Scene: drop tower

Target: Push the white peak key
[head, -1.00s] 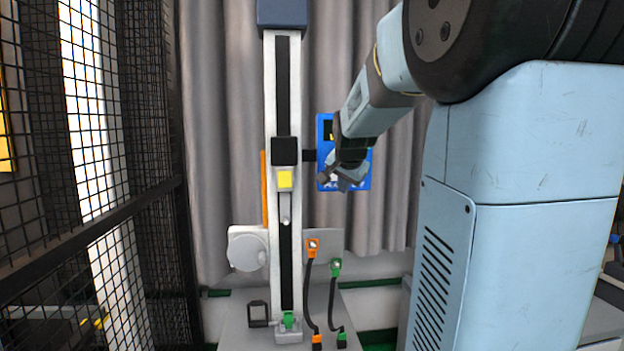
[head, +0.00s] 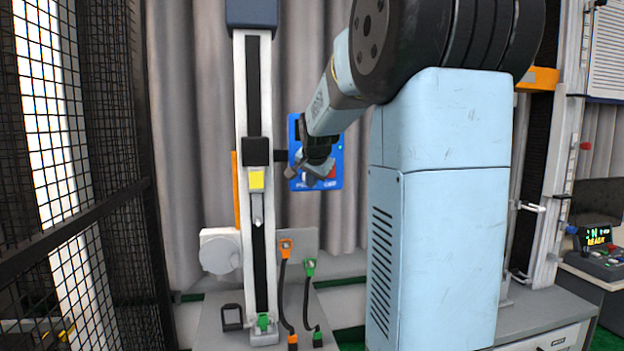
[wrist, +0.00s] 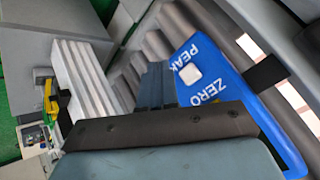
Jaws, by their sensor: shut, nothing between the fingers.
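The white peak key (wrist: 190,75) is a small white square on the blue meter box (wrist: 222,88), beside the printed word PEAK, in the wrist view. The word ZERO is printed nearby. In the head view the blue box (head: 337,150) hangs right of the tower's column, and my gripper (head: 302,172) is in front of its lower part, hiding much of its face. My gripper's fingers (wrist: 154,86) are shut and empty. In the wrist view they appear left of the white key, with a gap in the picture. I cannot tell their depth from the box.
The drop tower's white column (head: 241,110) stands left of the box, with a black carriage (head: 256,151) and a yellow block (head: 257,179). Orange and green plugs (head: 310,266) with black cables are below. A black mesh fence (head: 100,120) is at left, a grey curtain behind.

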